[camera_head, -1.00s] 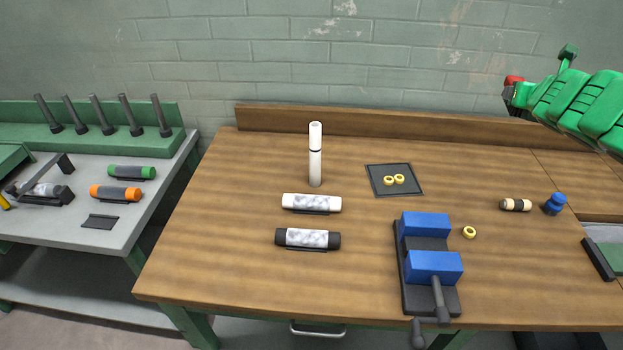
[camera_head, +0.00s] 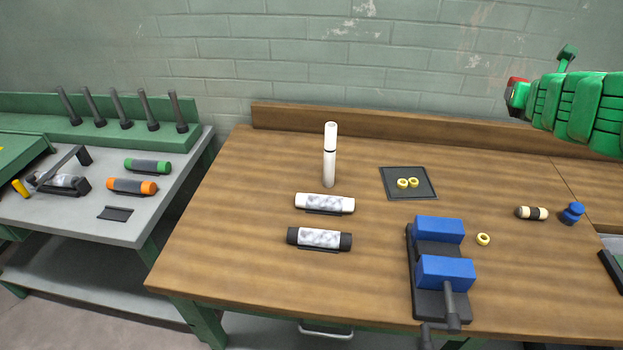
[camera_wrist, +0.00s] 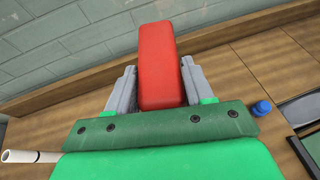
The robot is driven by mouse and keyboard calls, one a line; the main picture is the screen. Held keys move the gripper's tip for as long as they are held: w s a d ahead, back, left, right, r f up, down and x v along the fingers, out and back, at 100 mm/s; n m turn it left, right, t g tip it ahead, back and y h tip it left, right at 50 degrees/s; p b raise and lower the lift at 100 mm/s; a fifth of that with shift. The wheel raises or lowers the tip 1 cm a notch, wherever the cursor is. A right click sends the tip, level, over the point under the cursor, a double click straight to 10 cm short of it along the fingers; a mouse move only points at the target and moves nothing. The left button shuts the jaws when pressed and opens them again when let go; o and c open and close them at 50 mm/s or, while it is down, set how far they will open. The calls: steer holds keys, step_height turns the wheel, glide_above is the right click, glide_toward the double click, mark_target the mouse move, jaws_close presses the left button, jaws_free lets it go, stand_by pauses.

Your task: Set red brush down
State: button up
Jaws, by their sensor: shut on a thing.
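My gripper (camera_wrist: 160,90) is shut on the red brush (camera_wrist: 159,62), which shows in the wrist view as a red block between the two grey fingers. In the head view only a small red part of the brush (camera_head: 514,84) shows at the end of my green arm, at the upper right. The brush is held up in the air, above the back right of the wooden bench (camera_head: 250,215). Its far end and underside are hidden.
A white upright tube (camera_head: 330,155), a white roll (camera_head: 324,204), a black-ended roll (camera_head: 319,239) and a blue vise (camera_head: 444,272) stand on the bench. A dark mat (camera_head: 420,178) holds yellow rings. A blue knob (camera_head: 571,213) is at right. The bench's left front is bare.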

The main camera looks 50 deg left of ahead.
steer(key=shift+s+a, duration=0.35)
steer(key=shift+a, duration=0.4)
steer(key=s+a+h, duration=0.1)
steer(key=s+a, duration=1.6)
steer(key=a, duration=0.1)
steer(key=s+a+m+t, duration=0.1)
steer(key=s+a, duration=0.3)
steer(key=s, duration=0.9)
steer(key=s+a+m, duration=0.1)
steer(key=s+a, duration=0.4)
steer(key=s, duration=0.9)
step_height(320, 180, down, 18)
steer(key=h, duration=0.1)
steer(key=w+a+f, duration=0.1)
steer(key=a+f, duration=0.1)
steer(key=a, duration=0.2)
steer(key=w+a+f, duration=0.2)
steer(key=a+f, duration=0.1)
steer(key=a, duration=0.1)
steer(key=w+a+f, duration=0.1)
steer(key=a+f, duration=0.2)
steer(key=a, duration=0.1)
steer(key=shift+w+f, duration=0.15)
steer(key=shift+w, duration=0.05)
steer(key=shift+w+a+f, duration=0.25)
steer(key=shift+a+f, duration=0.2)
steer(key=shift+f, duration=1.75)
steer(key=shift+f, duration=0.15)
